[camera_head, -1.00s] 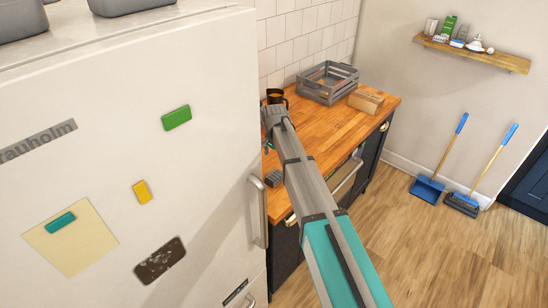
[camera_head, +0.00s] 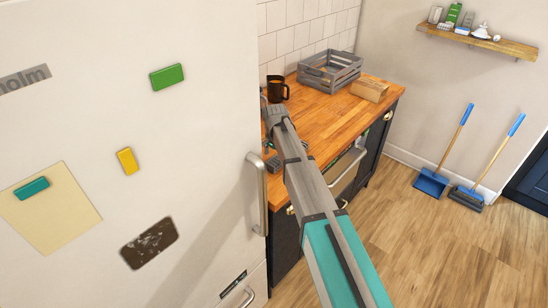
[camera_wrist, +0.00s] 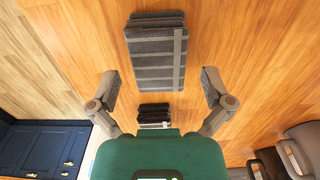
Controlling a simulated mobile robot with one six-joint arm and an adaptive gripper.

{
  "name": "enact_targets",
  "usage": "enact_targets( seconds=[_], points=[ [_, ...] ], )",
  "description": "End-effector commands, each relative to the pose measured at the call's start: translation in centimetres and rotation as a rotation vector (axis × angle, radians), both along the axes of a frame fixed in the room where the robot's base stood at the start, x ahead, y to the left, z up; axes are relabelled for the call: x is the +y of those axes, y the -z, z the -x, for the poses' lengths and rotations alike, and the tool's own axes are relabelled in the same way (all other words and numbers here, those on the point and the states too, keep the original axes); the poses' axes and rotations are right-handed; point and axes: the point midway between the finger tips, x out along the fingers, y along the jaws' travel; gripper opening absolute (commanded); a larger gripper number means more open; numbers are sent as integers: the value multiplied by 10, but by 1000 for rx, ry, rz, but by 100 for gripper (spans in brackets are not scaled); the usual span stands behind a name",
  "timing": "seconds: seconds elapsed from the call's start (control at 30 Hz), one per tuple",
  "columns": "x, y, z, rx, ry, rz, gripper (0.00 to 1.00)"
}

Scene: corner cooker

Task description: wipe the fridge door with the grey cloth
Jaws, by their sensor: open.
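The grey cloth (camera_wrist: 156,50) appears in the wrist view as a dark grey folded pad with paler stripes, flat on the wooden worktop. My gripper (camera_wrist: 161,86) is open above the worktop, its fingers apart. The cloth lies mostly beyond the fingertips, near the line midway between them, and nothing is held. In the head view my arm hides most of the gripper. The white fridge door (camera_head: 215,110) fills the left and is closed. It bears a dark brown speckled patch (camera_head: 149,243) and a vertical handle (camera_head: 257,195).
A smaller dark item (camera_wrist: 154,113) lies between the fingers and my wrist. A dark mug (camera_head: 278,89) and grey crate (camera_head: 329,71) stand on the worktop (camera_head: 325,118), with a cardboard box (camera_head: 369,91). Green (camera_head: 167,77), yellow (camera_head: 127,161) and teal (camera_head: 31,188) pieces are on the door.

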Motion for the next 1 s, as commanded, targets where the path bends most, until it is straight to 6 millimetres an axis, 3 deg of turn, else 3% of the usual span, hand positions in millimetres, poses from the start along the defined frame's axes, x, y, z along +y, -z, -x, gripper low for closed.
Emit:
enact_targets(
  seconds=[0.3, 0.77, 1.0],
  points=[
    [0, 20, 0, 0, 0, 0, 100],
    [-1, 21, 0, 0, 1, 0, 100],
    [-1, 21, 0, 0, 1, 0, 57]
  ],
)
